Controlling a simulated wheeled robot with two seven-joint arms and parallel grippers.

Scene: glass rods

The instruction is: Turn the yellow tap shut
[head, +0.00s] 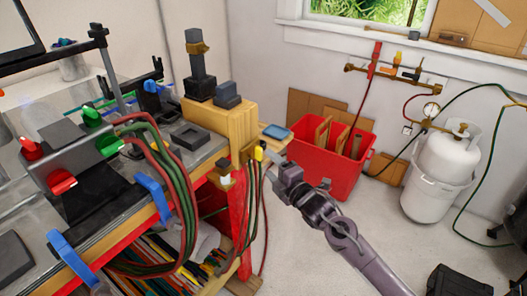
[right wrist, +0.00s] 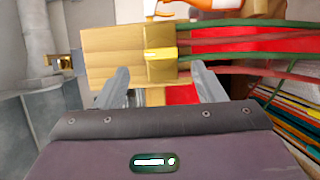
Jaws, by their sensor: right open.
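The yellow tap (head: 258,153) is on the side of the wooden block at the bench's end, with red and green hoses by it. In the right wrist view the yellow tap (right wrist: 160,54) shows as a small yellow piece on the block, ahead of my fingers. My right gripper (head: 277,172) is just to the right of and below the tap. In the right wrist view my right gripper (right wrist: 163,84) has its two fingers spread with nothing between them, apparently short of the tap. My left gripper is not in view.
Red and green hoses (right wrist: 250,45) run close to the right finger. The wooden block (head: 222,120) carries a dark torch. A red bin (head: 335,178) and white gas cylinder (head: 440,165) stand beyond my arm. A wall manifold (head: 395,75) has other coloured taps. Floor between is clear.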

